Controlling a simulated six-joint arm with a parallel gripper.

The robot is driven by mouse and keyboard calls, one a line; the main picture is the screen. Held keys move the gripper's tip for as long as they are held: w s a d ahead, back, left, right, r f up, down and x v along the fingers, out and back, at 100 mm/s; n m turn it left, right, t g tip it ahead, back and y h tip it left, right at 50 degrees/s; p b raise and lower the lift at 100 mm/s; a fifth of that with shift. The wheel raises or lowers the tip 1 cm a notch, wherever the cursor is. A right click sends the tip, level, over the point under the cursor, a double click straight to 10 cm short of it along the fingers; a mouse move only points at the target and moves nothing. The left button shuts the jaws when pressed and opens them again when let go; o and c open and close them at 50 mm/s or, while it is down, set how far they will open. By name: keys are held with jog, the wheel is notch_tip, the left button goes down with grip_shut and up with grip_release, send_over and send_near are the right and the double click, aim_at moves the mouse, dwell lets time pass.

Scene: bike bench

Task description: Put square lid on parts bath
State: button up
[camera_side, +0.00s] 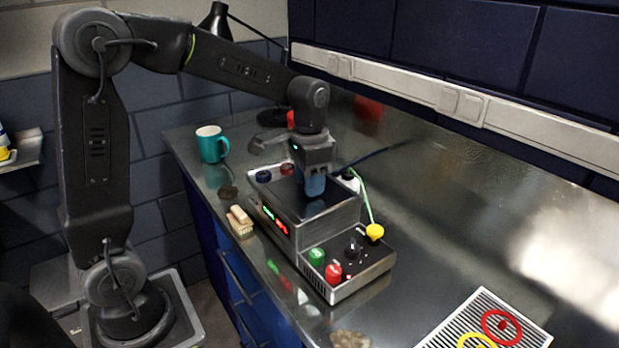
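The parts bath (330,238) looks like a metal box with green and red lit digits on its left face, standing on the bench. A flat, dark, shiny square surface that looks like the square lid (335,205) covers its top. I cannot tell whether it sits fully down. My gripper (313,186) points down over the middle of this surface. A blue piece shows at its tip; I cannot tell whether it is the fingertips or a handle of the lid. The gap between the fingers is hidden, so I cannot tell whether they are shut.
A control box with green, red and yellow knobs (374,232) adjoins the bath in front. A teal mug (211,144) stands behind left, and a wooden brush (240,220) lies at the left bench edge. A striped panel with red and yellow rings (470,335) lies front right. The right bench is clear.

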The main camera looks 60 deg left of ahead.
jog(key=shift+o, duration=1.3)
jog(key=shift+r, duration=0.1)
notch_tip(320, 180, up, 14)
jog(key=s+d+f+n+t, duration=0.1)
jog(key=s+f, duration=0.3)
jog(key=s, duration=0.4)
jog(key=s+d+f+n+t, duration=0.1)
jog(key=s+d+f+t, duration=0.3)
jog(key=s, duration=0.5)
jog(key=shift+s+d+f+n+t, duration=0.15)
jog(key=shift+d+f+n+t, duration=0.1)
jog(key=shift+d+n+t, duration=0.1)
